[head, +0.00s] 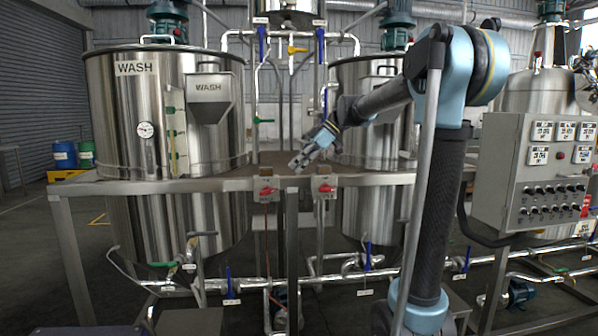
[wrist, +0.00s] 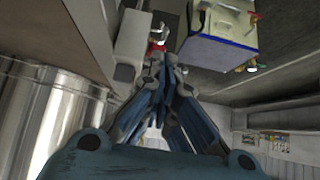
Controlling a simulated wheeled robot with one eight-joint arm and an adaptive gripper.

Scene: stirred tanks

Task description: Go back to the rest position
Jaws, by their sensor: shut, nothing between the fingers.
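My gripper (head: 300,161) hangs at the end of my arm in front of the gap between two steel tanks in the head view. In the wrist view my gripper (wrist: 160,62) has its fingers drawn together at the middle, shut with nothing between them. In the head view its tips show near the steel rail, just above the two boxes with red handles. I cannot tell whether they touch anything.
A steel WASH tank (head: 130,110) stands at the left, another tank (head: 365,195) behind my arm. A steel rail (head: 220,185) runs across the front, carrying red-handled boxes (head: 268,190). A grey control panel (head: 500,160) stands at the right. Pipes with blue valve handles (head: 230,285) run low.

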